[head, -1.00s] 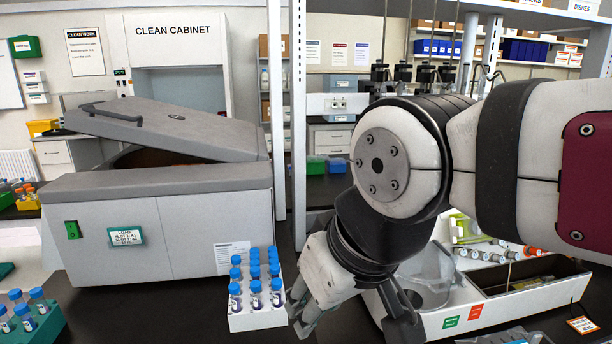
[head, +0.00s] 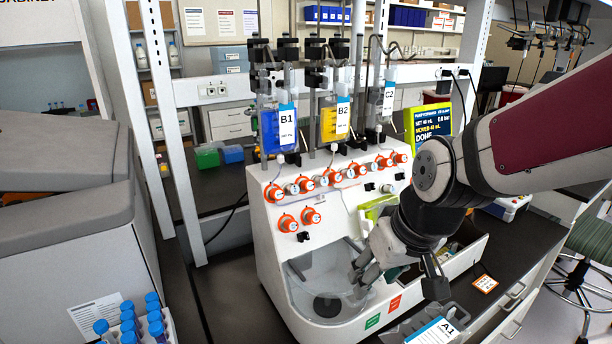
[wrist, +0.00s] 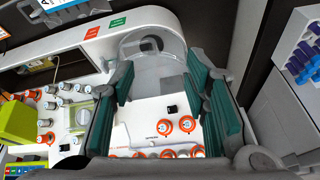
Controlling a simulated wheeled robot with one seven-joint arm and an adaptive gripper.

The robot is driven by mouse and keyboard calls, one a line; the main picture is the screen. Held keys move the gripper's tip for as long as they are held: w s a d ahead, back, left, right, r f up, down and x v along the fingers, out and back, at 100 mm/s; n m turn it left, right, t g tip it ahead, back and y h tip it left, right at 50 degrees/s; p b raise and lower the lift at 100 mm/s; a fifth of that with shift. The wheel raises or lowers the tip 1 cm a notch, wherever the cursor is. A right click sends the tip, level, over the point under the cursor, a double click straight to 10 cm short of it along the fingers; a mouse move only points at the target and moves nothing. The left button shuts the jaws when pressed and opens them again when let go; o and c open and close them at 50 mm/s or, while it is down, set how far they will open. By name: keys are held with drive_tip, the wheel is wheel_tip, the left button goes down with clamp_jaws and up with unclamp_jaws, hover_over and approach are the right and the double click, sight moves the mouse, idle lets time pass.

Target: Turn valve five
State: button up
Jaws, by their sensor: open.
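A white cell processor (head: 262,262) stands on the dark bench in the head view. Its sloped front carries a row of orange and white valve knobs (head: 321,181), with two more valve knobs (head: 300,220) below at the left. The numbers are too small to tell which is valve five. My gripper (head: 395,274) points down in front of the panel's right part, above the machine's front bowl and tray. In the wrist view my gripper (wrist: 165,98) has its two green-padded fingers wide apart with nothing between them. Valve knobs (wrist: 176,126) show beyond the fingers, apart from them.
Bags B1 (head: 283,130), B2 (head: 336,122) and C2 (head: 388,100) hang above the panel. A yellow-green screen (head: 430,122) reads DONE. A grey centrifuge (head: 60,250) and blue-capped tubes (head: 130,325) stand at left. Bag A1 (head: 432,332) lies at the front.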

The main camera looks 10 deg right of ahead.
sight(336, 180)
drive_tip(key=w+d+f+n+h+p, duration=0.2)
drive_tip(key=d+f+h, duration=0.1)
drive_tip(key=f, duration=0.4)
drive_tip(key=w+d+f+n+h+p, duration=0.3)
drive_tip(key=f, duration=0.3)
drive_tip(key=w+d+r+n+t+h, duration=0.2)
drive_tip(key=w+n+t+h, duration=0.1)
drive_tip(key=w+n+t, duration=0.1)
drive_tip(key=w+a+r+n+t+y, duration=0.3)
drive_tip(key=w+a+r+n+t, duration=0.6)
drive_tip(key=a+r+n, duration=0.25)
drive_tip(key=shift+m, duration=0.25)
drive_tip(key=x, duration=1.3)
drive_tip(key=shift+w+d+r, duration=0.15)
drive_tip(key=shift+d+r, duration=0.2)
drive_tip(key=shift+r, duration=0.05)
clamp_jaws()
